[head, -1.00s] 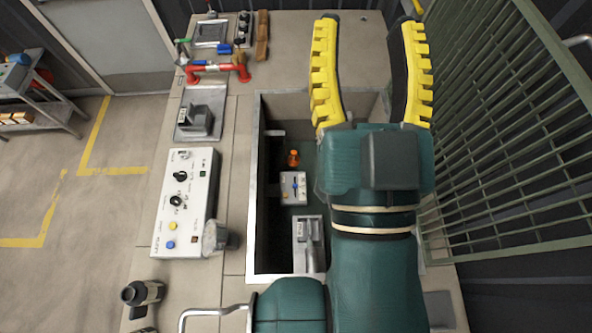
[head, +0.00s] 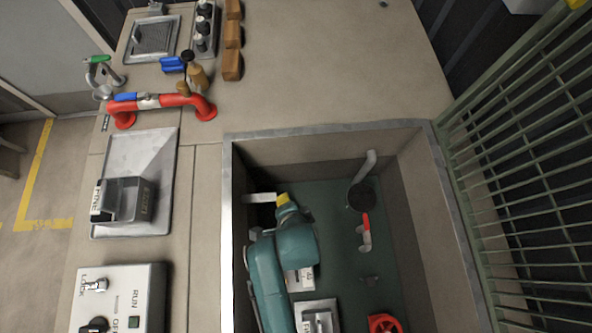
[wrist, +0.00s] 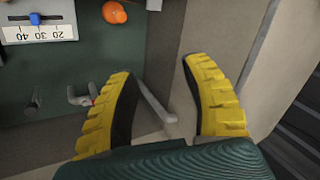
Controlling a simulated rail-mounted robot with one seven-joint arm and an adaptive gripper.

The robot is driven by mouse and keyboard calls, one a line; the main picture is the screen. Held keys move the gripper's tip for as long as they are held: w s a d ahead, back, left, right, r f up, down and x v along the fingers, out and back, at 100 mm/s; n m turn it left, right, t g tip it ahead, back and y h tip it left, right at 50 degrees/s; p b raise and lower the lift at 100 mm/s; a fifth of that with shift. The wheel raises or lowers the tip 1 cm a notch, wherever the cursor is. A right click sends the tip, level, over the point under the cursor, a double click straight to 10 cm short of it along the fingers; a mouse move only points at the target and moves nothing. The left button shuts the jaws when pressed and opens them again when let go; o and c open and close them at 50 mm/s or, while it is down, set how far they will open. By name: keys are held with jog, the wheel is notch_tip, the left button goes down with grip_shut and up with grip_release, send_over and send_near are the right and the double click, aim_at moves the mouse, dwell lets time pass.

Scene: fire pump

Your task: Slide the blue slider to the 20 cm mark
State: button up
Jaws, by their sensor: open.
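The blue slider (wrist: 35,18) sits on a white panel (wrist: 68,31) with a printed scale, at the upper left of the wrist view. The scale reads upside down, with 20, 30 and 40 visible. The slider stands close to 30, a little to the 40 side. In the head view my arm covers most of the panel and the slider cannot be made out. My gripper (wrist: 158,75) is open and empty, its yellow fingers wide apart, clear of the panel and off to its right. In the head view my gripper (head: 287,203) is down inside the recessed pit.
An orange knob (wrist: 114,12) is right of the panel. A red-handled lever (head: 365,232), a grey pipe (head: 362,170) and a red wheel (head: 385,324) are in the pit. The pit's metal rim (head: 330,132) and green railing (head: 530,170) bound the space.

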jog(key=s+d+f+m+g+h+b, duration=0.1)
jog(key=s+f+m+g+b, duration=0.2)
jog(key=s+f, duration=0.7)
jog(key=s+f+m+g+b, duration=0.25)
jog(key=s+f+b, duration=0.2)
jog(key=f, duration=0.95)
jog(key=shift+n, duration=0.55)
jog(key=f+b, duration=0.2)
jog(key=f, duration=0.3)
jog(key=f+b, duration=0.3)
jog(key=f, duration=0.2)
jog(key=f+b, duration=0.3)
jog(key=f, duration=0.2)
jog(key=shift+s, duration=0.25)
grip_shut()
